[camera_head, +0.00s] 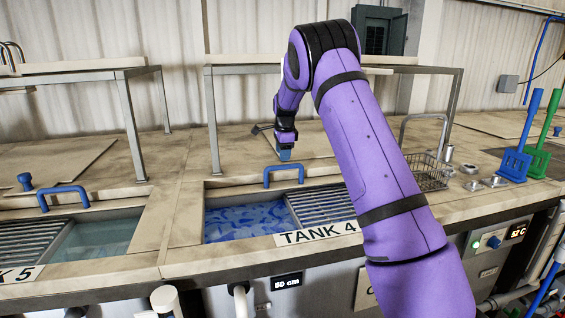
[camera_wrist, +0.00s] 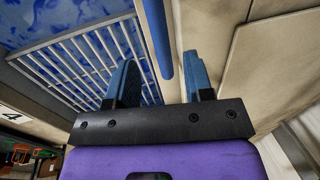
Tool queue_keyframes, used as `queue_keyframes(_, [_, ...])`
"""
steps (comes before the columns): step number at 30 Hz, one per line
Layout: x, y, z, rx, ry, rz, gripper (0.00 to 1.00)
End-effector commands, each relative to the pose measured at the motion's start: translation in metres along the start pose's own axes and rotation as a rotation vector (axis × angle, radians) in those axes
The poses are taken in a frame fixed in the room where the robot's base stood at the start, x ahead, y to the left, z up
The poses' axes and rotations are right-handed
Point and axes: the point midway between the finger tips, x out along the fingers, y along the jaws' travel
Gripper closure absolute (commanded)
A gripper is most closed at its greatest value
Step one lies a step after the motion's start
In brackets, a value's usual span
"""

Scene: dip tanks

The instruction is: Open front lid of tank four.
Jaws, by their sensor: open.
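Tank four (camera_head: 245,220) shows blue liquid and a metal grate through its uncovered front opening. Its label (camera_head: 318,234) is on the front rim. A blue bar handle (camera_head: 284,167) stands at the back edge of this opening, on the edge of a beige lid panel (camera_head: 232,184). My gripper (camera_head: 284,155) is open and empty, pointing down just behind and above the handle. In the wrist view, the open blue fingers (camera_wrist: 158,62) have the handle bar (camera_wrist: 157,35) in line between them. I cannot tell whether they are around it or still apart from it.
Tank five's opening (camera_head: 100,238) and its blue handle (camera_head: 62,192) are at the left. Metal-framed shelves (camera_head: 215,120) stand behind. A wire basket (camera_head: 427,175) and blue and green paddles (camera_head: 515,160) are at the right.

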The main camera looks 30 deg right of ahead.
Motion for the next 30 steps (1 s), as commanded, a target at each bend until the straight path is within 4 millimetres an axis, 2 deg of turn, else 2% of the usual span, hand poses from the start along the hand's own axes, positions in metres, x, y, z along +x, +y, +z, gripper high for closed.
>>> queue_keyframes(3, [-0.023, -0.001, 0.0, -0.001, 0.0, -0.003, 0.53])
queue_keyframes(10, [-0.049, -0.001, 0.0, 0.001, 0.0, -0.002, 0.53])
queue_keyframes(30, [-0.055, 0.001, 0.0, -0.003, -0.001, -0.001, 0.53])
